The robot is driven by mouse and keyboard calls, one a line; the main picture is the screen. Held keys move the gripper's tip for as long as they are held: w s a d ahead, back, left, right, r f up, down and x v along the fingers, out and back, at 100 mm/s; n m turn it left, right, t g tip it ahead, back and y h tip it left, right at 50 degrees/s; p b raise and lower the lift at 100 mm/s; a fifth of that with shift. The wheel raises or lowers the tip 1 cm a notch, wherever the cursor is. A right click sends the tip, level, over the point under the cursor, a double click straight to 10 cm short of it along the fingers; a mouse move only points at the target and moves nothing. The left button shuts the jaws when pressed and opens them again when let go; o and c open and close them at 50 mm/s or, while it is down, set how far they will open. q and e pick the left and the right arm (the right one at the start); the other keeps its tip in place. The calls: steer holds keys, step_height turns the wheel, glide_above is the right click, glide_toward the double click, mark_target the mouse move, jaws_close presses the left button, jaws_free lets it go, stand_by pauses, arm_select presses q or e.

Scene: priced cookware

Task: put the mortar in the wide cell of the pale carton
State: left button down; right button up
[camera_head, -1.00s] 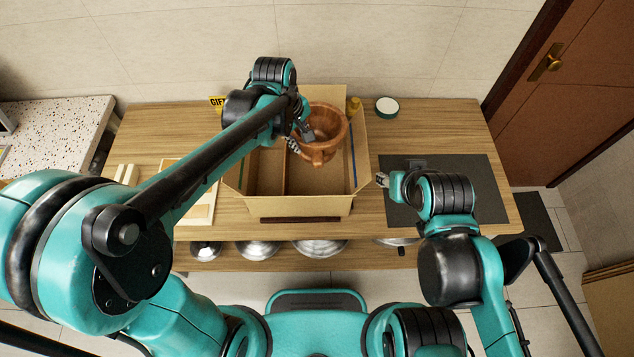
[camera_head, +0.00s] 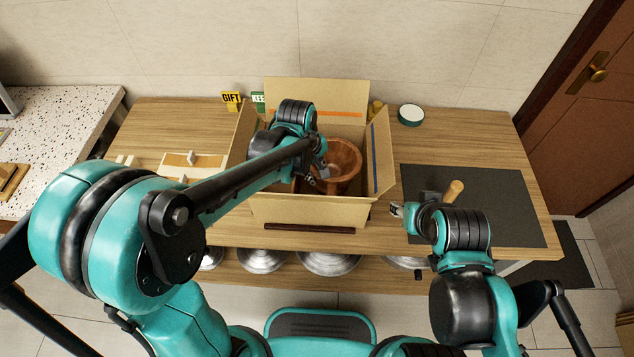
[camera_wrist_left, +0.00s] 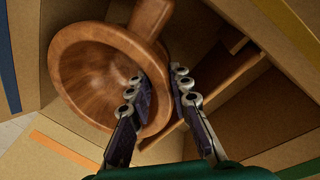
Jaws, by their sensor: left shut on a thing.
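The brown wooden mortar (camera_head: 345,158) is inside the open pale carton (camera_head: 310,211), on its right side, where the wider cell is. The mortar looks tilted in the left wrist view (camera_wrist_left: 75,75); whether its base touches the carton floor is hidden. My left gripper (camera_head: 318,177) is shut on the mortar's wall, one finger inside the bowl and one outside, as the left wrist view (camera_wrist_left: 160,88) shows. The arm covers the left part of the carton. My right gripper (camera_head: 397,209) is outside the carton, to its right; its jaws are too small to read.
A pestle (camera_head: 453,190) lies on the dark mat (camera_head: 500,205) at right. A round green-rimmed white container (camera_head: 411,115) stands behind it. A yellow GIFT sign (camera_head: 231,100) and a green sign (camera_head: 258,102) stand back left. Metal bowls (camera_head: 330,262) sit on the shelf below.

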arm_select(q)
step_height(320, 180, down, 4)
steer(key=shift+r+b, duration=0.25)
steer(key=shift+b, duration=0.4)
steer(key=shift+r, duration=0.1)
steer(key=c, duration=1.4)
jaws_free()
step_height(320, 180, up, 12)
steer(key=s+a+p, duration=0.1)
steer(key=p, duration=0.3)
steer(key=shift+s+a, duration=0.35)
steer(key=shift+s, duration=0.05)
